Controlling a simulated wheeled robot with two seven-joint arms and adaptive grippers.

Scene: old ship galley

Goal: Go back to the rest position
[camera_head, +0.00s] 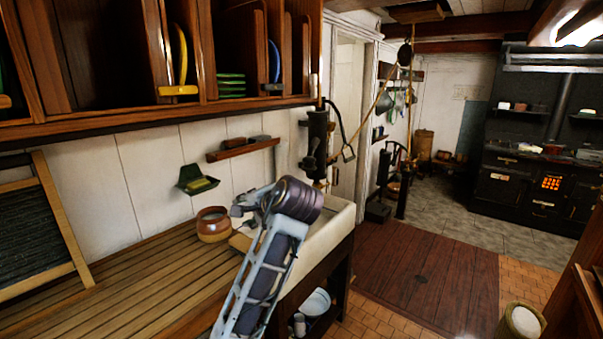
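One of my arms, which looks like the left, rises from the bottom of the head view over the wooden counter (130,285). Its upper end, with a purple-grey joint, is in front of the sink's edge. Small dark parts at that end, seemingly my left gripper (244,204), are just right of a brown ceramic pot (213,226). They are small and partly hidden by the arm, so whether the fingers are open or shut does not show. No held object can be made out. My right gripper is out of view.
A pale sink (330,232) with a black hand pump (317,145) is right of the arm. Wooden plate racks (150,115) hang above the counter; a washboard (40,225) leans at left. The floor at right is open towards a black stove (530,185). A bucket (522,322) stands at lower right.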

